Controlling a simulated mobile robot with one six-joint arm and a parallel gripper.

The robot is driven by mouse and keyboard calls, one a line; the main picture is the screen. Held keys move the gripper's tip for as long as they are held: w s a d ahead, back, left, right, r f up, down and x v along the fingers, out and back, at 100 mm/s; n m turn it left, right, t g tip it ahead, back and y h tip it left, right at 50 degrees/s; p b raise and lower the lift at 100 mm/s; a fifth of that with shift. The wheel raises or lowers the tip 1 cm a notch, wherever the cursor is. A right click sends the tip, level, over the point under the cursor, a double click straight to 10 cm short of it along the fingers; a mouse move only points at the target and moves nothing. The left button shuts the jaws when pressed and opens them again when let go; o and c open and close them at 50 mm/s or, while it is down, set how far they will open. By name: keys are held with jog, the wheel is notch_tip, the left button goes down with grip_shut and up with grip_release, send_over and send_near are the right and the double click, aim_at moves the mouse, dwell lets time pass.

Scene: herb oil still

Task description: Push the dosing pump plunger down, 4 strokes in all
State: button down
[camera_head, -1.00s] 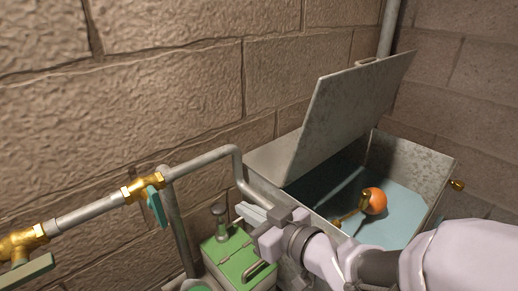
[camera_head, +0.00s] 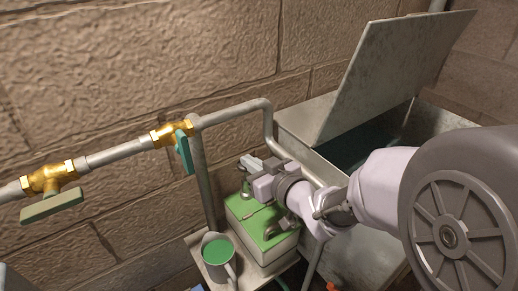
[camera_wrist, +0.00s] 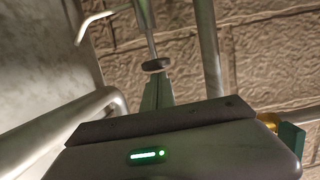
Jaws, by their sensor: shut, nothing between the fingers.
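The dosing pump is a green-topped box (camera_head: 262,220) beside the tank. Its thin rod and collar stand at the box's back left, partly hidden by my gripper in the head view. In the wrist view, which looks upside down, the plunger's dark round knob (camera_wrist: 156,65) sits on its rod, with the collar and a curved spout (camera_wrist: 95,20) beyond. My gripper (camera_head: 248,163) is above the pump box, its fingers shut and empty. In the wrist view the fingertips (camera_wrist: 157,82) are right at the knob; I cannot tell whether they touch it.
A mug of green liquid (camera_head: 233,268) stands in front of the pump. A pipe (camera_head: 225,113) with brass valves (camera_head: 172,132) runs along the stone wall behind. The metal tank (camera_head: 365,245) with its raised lid (camera_head: 395,70) is on the right.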

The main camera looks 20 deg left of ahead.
notch_tip(320, 180, down, 4)
jog(key=b, duration=0.4)
dwell(0.3)
